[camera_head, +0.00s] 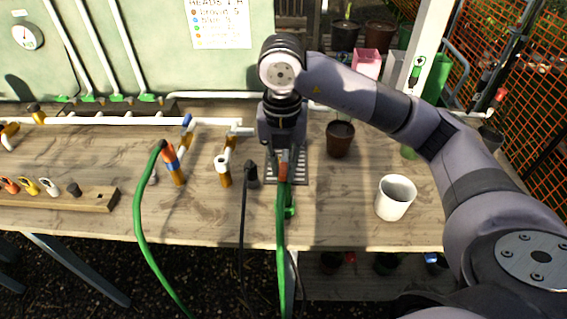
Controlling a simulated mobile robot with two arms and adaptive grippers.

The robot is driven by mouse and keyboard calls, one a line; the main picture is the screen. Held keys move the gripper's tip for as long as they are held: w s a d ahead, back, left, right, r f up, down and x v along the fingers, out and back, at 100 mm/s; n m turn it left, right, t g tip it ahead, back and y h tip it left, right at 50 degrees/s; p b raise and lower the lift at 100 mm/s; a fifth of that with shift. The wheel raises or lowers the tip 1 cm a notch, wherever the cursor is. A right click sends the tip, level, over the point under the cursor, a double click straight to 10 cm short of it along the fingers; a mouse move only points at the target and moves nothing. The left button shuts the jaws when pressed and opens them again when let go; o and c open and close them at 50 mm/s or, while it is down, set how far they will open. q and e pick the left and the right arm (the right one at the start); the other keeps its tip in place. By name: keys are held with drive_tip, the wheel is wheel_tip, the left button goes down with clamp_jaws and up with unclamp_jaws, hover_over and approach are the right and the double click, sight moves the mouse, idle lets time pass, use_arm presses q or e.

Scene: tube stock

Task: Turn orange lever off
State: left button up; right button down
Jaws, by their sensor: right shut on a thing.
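My right gripper (283,158) points down over the workbench, shut on the upper end of a green hose (282,215). An orange-red piece (283,172) shows at its fingertips; I cannot tell whether it is a lever or a hose fitting. To the left, a brass tap (177,176) has an orange-red top (169,153) and a blue band. A blue-topped tap (187,122) stands behind it, and a white-topped brass tap (224,172) stands between it and my gripper. My left gripper is not in view.
A second green hose (140,215) and a black hose (243,215) hang over the bench's front edge. A wooden rack (95,200) with coloured pieces lies at the left.

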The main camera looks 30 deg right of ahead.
sight(282, 170)
drive_tip(key=c, duration=1.6)
unclamp_jaws()
drive_tip(key=shift+o, duration=0.2)
drive_tip(key=shift+r, duration=0.1)
wheel_tip(282, 170, up, 12)
drive_tip(key=shift+s+a, duration=0.1)
drive_tip(key=shift+a, duration=0.05)
